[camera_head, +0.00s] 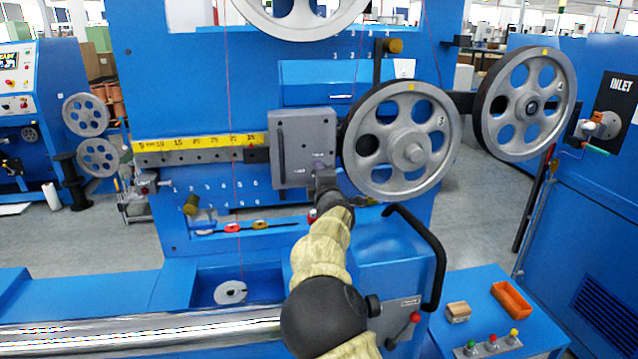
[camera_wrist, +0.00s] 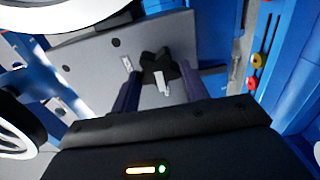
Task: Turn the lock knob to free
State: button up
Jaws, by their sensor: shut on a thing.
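The lock knob (camera_wrist: 158,66) is a black, lobed knob on the face of the grey carriage box (camera_wrist: 90,62), in the middle of the wrist view. A pale pointer-like strip shows just below it, and a small white label sits beside it. My gripper (camera_wrist: 160,74) has one dark finger on each side of the knob and is shut on it. In the head view the carriage box (camera_head: 290,135) stands at the right end of the yellow scale. There my gripper (camera_head: 324,180) is at its lower right corner and hides the knob. The label words are too small to read surely.
A large grey pulley (camera_head: 375,165) is close to the right of the carriage box, with another pulley (camera_head: 515,125) farther right. The yellow scale (camera_head: 190,146) runs left along the rail. A black curved handle (camera_head: 436,260) rises right of my arm.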

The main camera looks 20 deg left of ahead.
jog(key=shift+r, duration=0.2)
jog(key=o, duration=1)
jog(key=shift+f, duration=0.15)
jog(key=b+v, duration=0.2)
jog(key=v, duration=1.5)
jog(key=shift+s, duration=0.2)
